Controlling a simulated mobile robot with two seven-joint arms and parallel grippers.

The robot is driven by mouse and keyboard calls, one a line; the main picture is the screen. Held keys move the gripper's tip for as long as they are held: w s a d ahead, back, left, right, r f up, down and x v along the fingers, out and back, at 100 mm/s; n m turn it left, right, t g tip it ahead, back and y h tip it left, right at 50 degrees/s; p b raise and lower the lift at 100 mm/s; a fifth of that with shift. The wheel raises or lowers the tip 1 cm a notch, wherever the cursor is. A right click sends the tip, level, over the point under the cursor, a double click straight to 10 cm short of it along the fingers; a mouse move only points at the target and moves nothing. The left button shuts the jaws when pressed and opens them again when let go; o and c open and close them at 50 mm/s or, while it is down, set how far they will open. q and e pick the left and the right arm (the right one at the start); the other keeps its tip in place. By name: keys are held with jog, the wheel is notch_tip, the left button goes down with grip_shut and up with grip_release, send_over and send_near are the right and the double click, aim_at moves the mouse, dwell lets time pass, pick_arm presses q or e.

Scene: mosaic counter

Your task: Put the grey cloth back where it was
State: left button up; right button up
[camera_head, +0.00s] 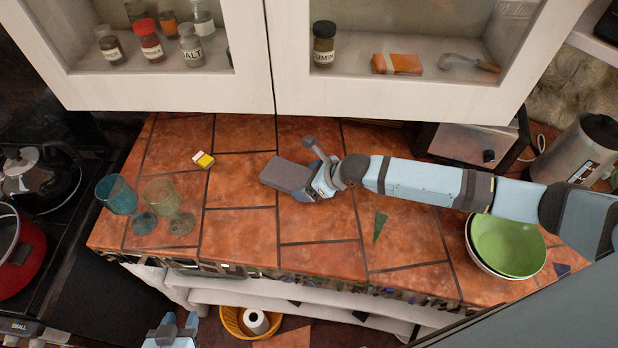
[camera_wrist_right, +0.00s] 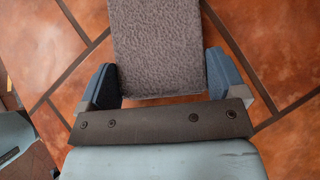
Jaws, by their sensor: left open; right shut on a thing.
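The grey cloth (camera_head: 285,173) is a folded, textured block over the tiled counter. It also shows in the right wrist view (camera_wrist_right: 158,45), between the two blue fingers. My right gripper (camera_head: 312,188) is shut on its near end; the right wrist view shows the fingers (camera_wrist_right: 162,78) on either side of it. I cannot tell whether the cloth touches the counter. My left gripper (camera_head: 177,328) is open, low at the bottom edge of the head view, in front of the counter and away from the cloth.
Green and white bowls (camera_head: 508,246) are at the right. A glass-door cabinet (camera_head: 170,92) hangs behind. The counter's middle front is mostly clear.

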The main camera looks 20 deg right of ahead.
jog(key=shift+f, duration=0.1)
jog(key=o, duration=0.6)
jog(key=shift+o, duration=0.2)
jog(key=shift+r, duration=0.2)
jog(key=b+v, duration=0.1)
jog(key=v, duration=1.1)
jog(key=shift+a, duration=0.1)
